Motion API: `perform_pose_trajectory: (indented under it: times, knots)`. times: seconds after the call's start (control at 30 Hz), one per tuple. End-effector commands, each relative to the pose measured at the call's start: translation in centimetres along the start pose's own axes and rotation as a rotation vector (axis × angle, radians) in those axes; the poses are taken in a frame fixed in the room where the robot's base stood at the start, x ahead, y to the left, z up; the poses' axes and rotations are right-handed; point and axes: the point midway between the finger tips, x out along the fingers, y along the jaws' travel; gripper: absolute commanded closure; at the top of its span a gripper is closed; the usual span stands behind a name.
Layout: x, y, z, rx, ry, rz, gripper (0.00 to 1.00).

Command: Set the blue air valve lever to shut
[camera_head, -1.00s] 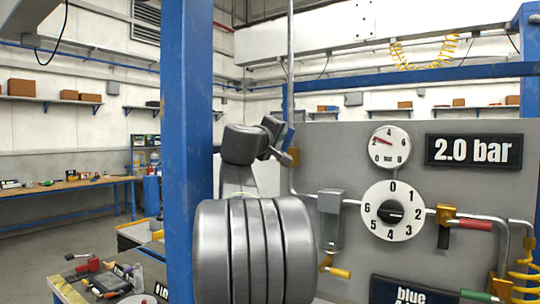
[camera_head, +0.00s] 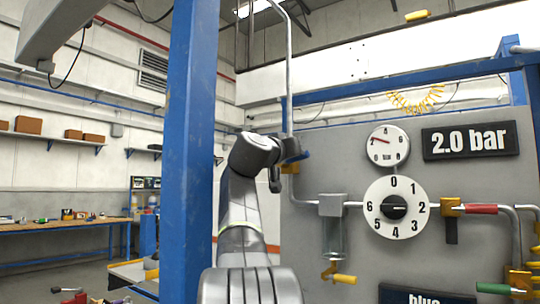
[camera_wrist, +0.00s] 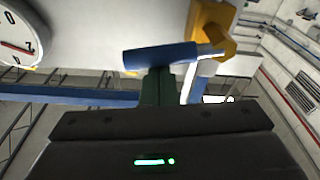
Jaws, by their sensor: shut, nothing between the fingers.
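The blue lever (camera_wrist: 160,56) has a blue sleeve and joins a yellow valve body (camera_wrist: 212,28) at its right in the wrist view. In the head view the lever (camera_head: 292,147) is small and partly hidden by my gripper, above the yellow body (camera_head: 290,168) on the vertical pipe. My gripper (camera_wrist: 156,72) is shut and empty. Its dark fingertips are right at the lever's sleeve and overlap its lower edge in the wrist view. I cannot tell whether they touch. In the head view my gripper (camera_head: 278,165) is beside the lever.
The grey panel carries a gauge (camera_head: 387,145), a numbered dial (camera_head: 396,207), a red lever (camera_head: 481,208), a yellow lever (camera_head: 344,278) and a green lever (camera_head: 492,288). A blue post (camera_head: 188,150) stands left of my arm. A workbench (camera_head: 60,228) is farther left.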

Motion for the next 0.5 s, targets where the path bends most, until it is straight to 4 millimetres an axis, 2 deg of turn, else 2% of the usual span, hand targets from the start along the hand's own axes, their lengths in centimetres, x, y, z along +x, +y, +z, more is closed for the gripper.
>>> perform_pose_trajectory:
  times: [0.03,0.13,0.5]
  knots:
    - [-0.06,-0.02,0.61,0.031,0.0,0.005,1.0]
    - [-0.12,0.13,0.81,0.083,0.001,0.011,1.0]
    - [-0.19,0.31,1.27,0.075,0.0,0.011,1.0]
